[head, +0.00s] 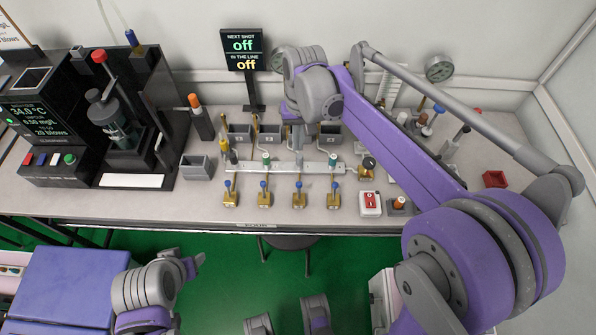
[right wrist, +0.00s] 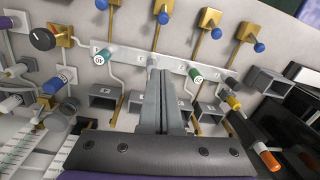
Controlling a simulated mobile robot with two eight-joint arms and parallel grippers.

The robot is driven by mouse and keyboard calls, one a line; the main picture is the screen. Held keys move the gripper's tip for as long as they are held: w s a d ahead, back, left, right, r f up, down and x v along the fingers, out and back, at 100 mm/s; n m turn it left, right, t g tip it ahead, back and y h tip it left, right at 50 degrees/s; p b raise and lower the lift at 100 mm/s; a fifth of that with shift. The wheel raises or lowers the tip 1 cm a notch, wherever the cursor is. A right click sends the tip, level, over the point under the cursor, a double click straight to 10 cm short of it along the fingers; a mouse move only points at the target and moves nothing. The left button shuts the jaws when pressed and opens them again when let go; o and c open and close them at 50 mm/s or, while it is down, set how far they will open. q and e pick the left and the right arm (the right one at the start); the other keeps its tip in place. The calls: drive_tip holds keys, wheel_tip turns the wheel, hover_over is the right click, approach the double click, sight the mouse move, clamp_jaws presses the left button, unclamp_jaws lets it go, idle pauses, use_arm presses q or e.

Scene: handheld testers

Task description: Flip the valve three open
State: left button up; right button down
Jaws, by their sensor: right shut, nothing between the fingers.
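A pale manifold bar (head: 305,168) runs across the bench, with a row of brass valves with blue-tipped levers in front of it. The third from the left (head: 298,194) looks set like its neighbours; I cannot read a number on it. In the right wrist view the row is reversed, and this valve's blue tip (right wrist: 163,18) is above the fingers. My right gripper (head: 298,150) is shut and empty, over the bar just behind that valve; its fingers show in the wrist view (right wrist: 160,75). My left gripper (head: 193,264) is low, off the bench front; its jaw state is unclear.
Green knobs (head: 266,160) sit on the bar, with grey bins (head: 240,133) behind. A black dial with an orange mark (head: 368,165) and a red-and-white box (head: 370,204) stand to the right. A black tester (head: 128,120) fills the left. A sign (head: 244,55) reads "off" twice.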

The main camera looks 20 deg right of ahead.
sight(299, 191)
drive_tip(key=f, duration=0.6)
drive_tip(key=f+b, duration=0.1)
drive_tip(key=f, duration=0.2)
drive_tip(key=shift+s+a+f, duration=0.15)
drive_tip(key=shift+a+f, duration=0.1)
drive_tip(key=s, duration=0.3)
drive_tip(key=shift+a+r, duration=0.2)
drive_tip(key=shift+r, duration=0.15)
drive_tip(key=shift+s+r, duration=0.15)
drive_tip(key=shift+s, duration=0.2)
drive_tip(key=shift+s+p, duration=0.1)
drive_tip(key=shift+p, duration=0.2)
